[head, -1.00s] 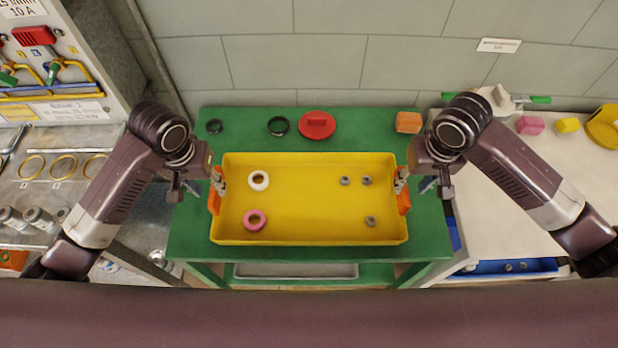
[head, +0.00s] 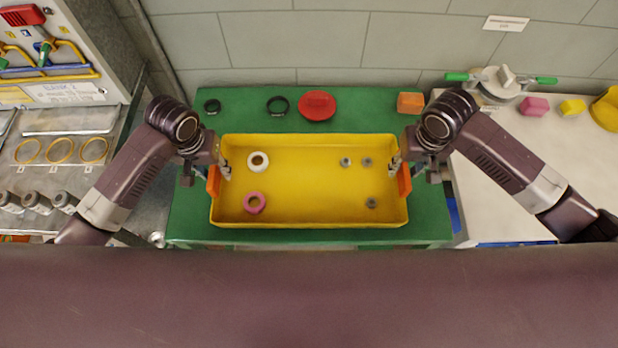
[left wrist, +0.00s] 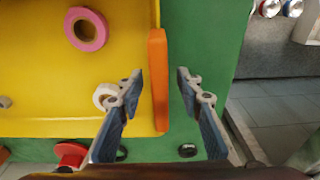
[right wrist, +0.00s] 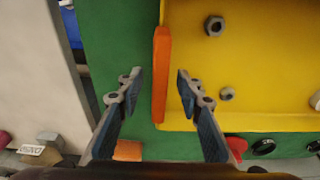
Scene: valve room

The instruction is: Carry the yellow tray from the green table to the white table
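The yellow tray (head: 310,185) sits on the green table (head: 245,103), with an orange handle on each short side. It holds a white ring (head: 258,161), a pink ring (head: 255,203) and several grey nuts (head: 367,162). My left gripper (head: 218,168) is open at the left handle (head: 213,181); in the left wrist view its fingers stand apart on either side of the handle (left wrist: 158,80). My right gripper (head: 402,166) is open at the right handle (head: 404,180); in the right wrist view its fingers straddle the handle (right wrist: 160,75), gaps showing. The white table (head: 500,195) is at right.
Behind the tray are black rings (head: 278,106), a red lid (head: 317,106) and an orange block (head: 410,103). The white table's back edge holds a green-handled valve (head: 500,84), a pink block (head: 535,107) and yellow pieces (head: 572,107). Its front is clear. A grey bench (head: 60,180) stands left.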

